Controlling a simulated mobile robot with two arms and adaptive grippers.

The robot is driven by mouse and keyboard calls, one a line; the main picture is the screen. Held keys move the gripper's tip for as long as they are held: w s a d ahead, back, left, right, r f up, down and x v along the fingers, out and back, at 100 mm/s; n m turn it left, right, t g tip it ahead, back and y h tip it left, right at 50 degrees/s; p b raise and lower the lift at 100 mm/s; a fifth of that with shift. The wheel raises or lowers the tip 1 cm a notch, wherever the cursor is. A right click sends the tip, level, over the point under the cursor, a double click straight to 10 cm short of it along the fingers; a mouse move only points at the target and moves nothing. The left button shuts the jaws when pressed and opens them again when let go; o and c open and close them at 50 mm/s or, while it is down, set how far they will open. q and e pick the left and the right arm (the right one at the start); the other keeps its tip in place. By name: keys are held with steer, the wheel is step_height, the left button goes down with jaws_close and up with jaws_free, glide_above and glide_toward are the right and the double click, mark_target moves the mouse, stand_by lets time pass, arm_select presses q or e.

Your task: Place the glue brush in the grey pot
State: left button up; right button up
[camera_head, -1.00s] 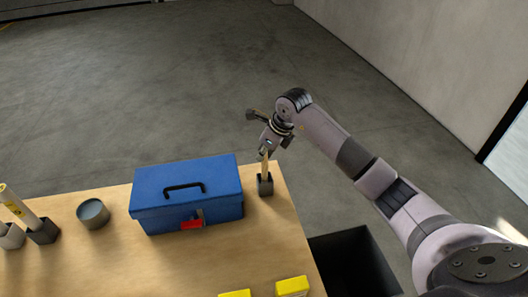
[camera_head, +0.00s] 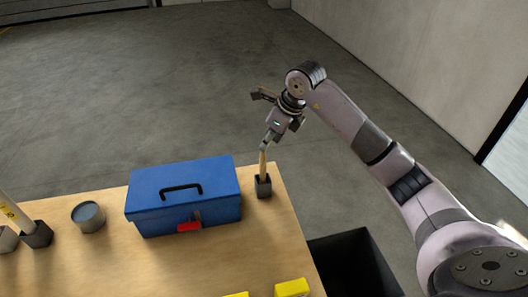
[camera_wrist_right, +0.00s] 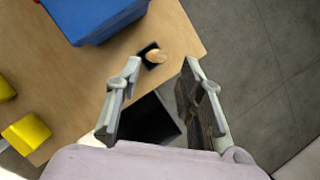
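The glue brush, seen as a wooden handle (camera_head: 263,164), stands upright in a small dark square holder (camera_head: 264,187) right of the blue toolbox. The handle also shows end-on in the right wrist view (camera_wrist_right: 156,56); its bristles are hidden. My right gripper (camera_head: 268,141) is above the handle's top. In the right wrist view, its two fingers (camera_wrist_right: 161,64) are spread apart, with the handle seen between and slightly beyond the tips; nothing is gripped. The round grey pot (camera_head: 89,217) stands left of the toolbox. My left gripper is not in view.
The blue toolbox (camera_head: 184,196) with a red latch lies between brush and pot. Yellow blocks (camera_head: 291,288) lie at the table's front. A black bin (camera_head: 350,265) is beside the wooden table (camera_head: 170,265).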

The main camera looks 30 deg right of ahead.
steer(key=b+v, duration=0.1)
steer(key=v, duration=0.4)
steer(key=shift+f, duration=0.1)
stand_by(0.4)
